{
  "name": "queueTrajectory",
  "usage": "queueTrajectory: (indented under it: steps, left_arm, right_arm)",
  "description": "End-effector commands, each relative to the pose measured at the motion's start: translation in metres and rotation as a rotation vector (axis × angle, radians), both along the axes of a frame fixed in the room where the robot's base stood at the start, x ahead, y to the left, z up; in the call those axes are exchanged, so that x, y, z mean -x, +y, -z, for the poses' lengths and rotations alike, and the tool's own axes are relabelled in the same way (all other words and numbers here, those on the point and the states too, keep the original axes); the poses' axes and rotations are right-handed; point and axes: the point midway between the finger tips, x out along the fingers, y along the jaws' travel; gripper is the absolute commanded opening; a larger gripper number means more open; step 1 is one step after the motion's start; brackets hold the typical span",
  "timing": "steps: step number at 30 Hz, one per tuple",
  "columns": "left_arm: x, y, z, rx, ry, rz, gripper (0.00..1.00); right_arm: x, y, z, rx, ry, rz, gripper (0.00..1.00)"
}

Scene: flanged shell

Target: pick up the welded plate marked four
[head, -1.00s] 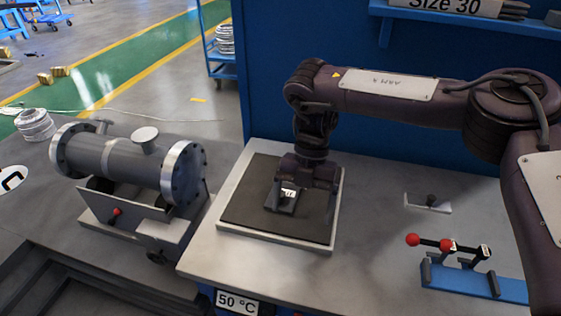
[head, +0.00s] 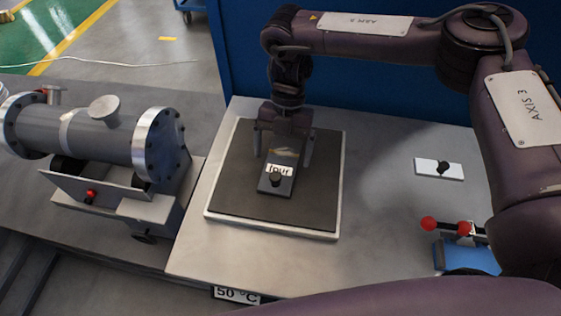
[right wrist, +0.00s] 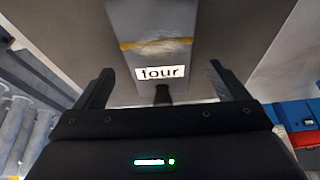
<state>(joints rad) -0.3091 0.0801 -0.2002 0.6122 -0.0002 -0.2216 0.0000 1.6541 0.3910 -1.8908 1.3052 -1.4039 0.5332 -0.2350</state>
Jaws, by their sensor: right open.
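The welded plate marked four (head: 270,186) is a dark grey plate with a white "four" label and a black knob. It lies on the dark mat of the white-rimmed tray (head: 325,232) in the head view. A weld seam crosses it behind the label in the right wrist view (right wrist: 160,55). My right gripper (head: 281,163) is open above the far part of the plate, with one finger on each side. Its two fingers also show spread in the right wrist view (right wrist: 165,85), apart from the plate. My left gripper is not in view.
A flanged grey shell (head: 90,140) rests on a stand left of the tray. A white plate with a black knob (head: 440,168) and a blue fixture with red balls (head: 465,255) are on the right. The grey bench between is clear.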

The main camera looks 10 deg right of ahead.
Motion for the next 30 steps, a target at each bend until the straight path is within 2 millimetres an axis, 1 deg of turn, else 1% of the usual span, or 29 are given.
queueTrajectory:
  steps: [1, 4, 8, 22, 23, 30]
  left_arm:
    - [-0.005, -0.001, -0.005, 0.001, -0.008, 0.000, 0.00]
    - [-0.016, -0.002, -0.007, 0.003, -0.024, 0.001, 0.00]
    - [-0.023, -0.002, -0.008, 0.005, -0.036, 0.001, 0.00]
    - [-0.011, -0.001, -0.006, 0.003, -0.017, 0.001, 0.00]
    - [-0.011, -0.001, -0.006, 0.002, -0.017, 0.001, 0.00]
    - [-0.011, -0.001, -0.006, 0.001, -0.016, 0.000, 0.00]
  right_arm:
    - [0.003, 0.001, 0.004, 0.000, 0.001, -0.002, 0.94]
    - [0.006, 0.003, 0.014, 0.000, 0.001, 0.000, 0.94]
    - [0.007, 0.003, 0.017, -0.001, 0.000, 0.000, 0.94]
    - [0.007, 0.003, 0.020, 0.000, -0.001, 0.000, 0.94]
    - [0.006, 0.003, 0.020, 0.000, -0.001, 0.000, 0.92]
    - [0.007, 0.003, 0.019, 0.000, -0.001, 0.000, 0.61]
